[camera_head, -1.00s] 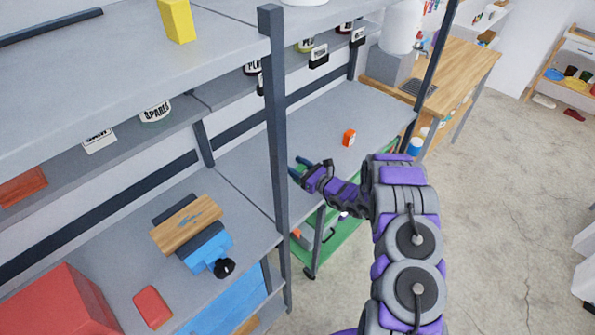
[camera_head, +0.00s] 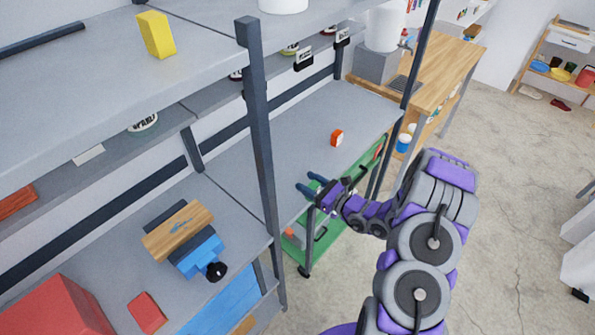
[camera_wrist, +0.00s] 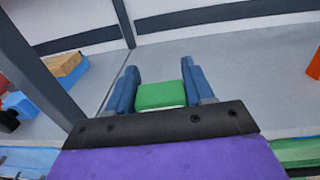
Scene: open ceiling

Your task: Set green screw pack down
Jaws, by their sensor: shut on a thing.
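The green screw pack (camera_wrist: 161,94) shows in the wrist view between the two blue fingers of my gripper (camera_wrist: 161,88). The fingers are shut on it. In the head view my gripper (camera_head: 313,187) is at the front edge of the grey middle shelf (camera_head: 290,150), right of the dark upright post. In the wrist view the grey shelf surface (camera_wrist: 235,65) lies ahead of the fingers and the pack. I cannot tell whether the pack touches the shelf.
An orange box (camera_head: 337,138) stands on the shelf beyond my gripper. The dark post (camera_head: 262,140) rises on the left. A blue vise (camera_head: 197,252) and red boxes (camera_head: 147,312) are further left. The shelf around the orange box is largely clear.

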